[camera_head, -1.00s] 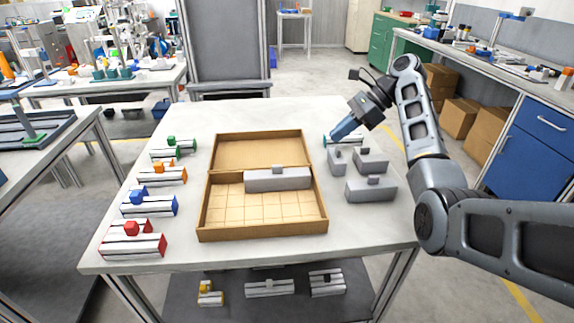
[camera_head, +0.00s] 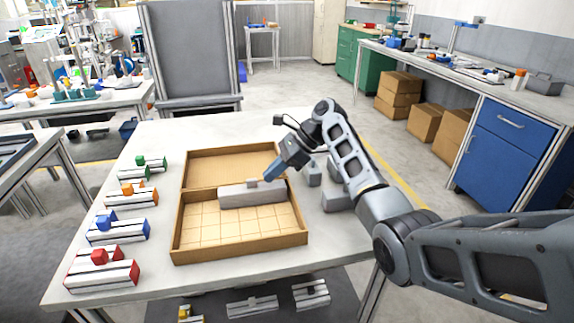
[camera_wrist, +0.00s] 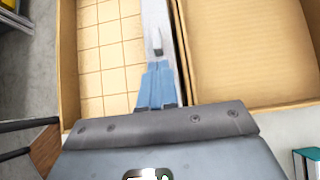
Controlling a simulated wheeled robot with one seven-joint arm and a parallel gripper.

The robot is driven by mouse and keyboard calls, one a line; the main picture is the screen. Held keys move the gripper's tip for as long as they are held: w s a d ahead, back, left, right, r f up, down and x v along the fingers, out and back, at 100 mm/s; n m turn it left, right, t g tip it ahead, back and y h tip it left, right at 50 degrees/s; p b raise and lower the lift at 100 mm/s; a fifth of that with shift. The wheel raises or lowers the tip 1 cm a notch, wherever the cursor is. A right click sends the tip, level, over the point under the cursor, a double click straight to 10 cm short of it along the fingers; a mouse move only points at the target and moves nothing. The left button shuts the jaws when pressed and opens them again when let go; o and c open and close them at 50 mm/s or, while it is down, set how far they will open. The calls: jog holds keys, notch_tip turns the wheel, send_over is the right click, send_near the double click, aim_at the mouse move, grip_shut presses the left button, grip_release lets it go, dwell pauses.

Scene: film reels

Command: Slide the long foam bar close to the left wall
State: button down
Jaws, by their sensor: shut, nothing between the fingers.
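The long foam bar (camera_head: 238,197) is light grey with a small knob on top. It lies in the gridded compartment of the cardboard box (camera_head: 240,251), along the divider. Its right end is near the right wall, with a clear gap between its left end and the left wall. My gripper (camera_head: 268,179) is shut and empty, its blue fingers over the bar's right part, right of the knob. In the wrist view the fingers (camera_wrist: 157,68) point along the bar (camera_wrist: 157,12); I cannot tell whether they touch it. The fingers hide part of the bar.
The gridded floor (camera_head: 235,222) in front of the bar is bare, and the back compartment (camera_head: 225,167) is empty. Coloured blocks on rails, such as the red one (camera_head: 105,268), stand left of the box. Grey blocks (camera_head: 335,200) stand right of it, partly behind my arm.

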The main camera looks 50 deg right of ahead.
aim_at(232, 190)
jog(key=shift+w+a, duration=0.35)
jog(key=shift+a, duration=0.15)
jog(key=shift+w+a+r+p, duration=0.25)
jog(key=shift+a+p, duration=0.15)
jog(key=shift+p, duration=0.1)
jog(key=w+a+p, duration=0.1)
jog(key=a, duration=0.1)
jog(key=w+a+p, duration=0.3)
jog(key=a+p, duration=0.1)
jog(key=a, duration=0.1)
jog(key=shift+w+f, duration=0.15)
jog(key=shift+w, duration=0.2)
jog(key=shift+w+a+f, duration=0.15)
jog(key=shift+a, duration=0.1)
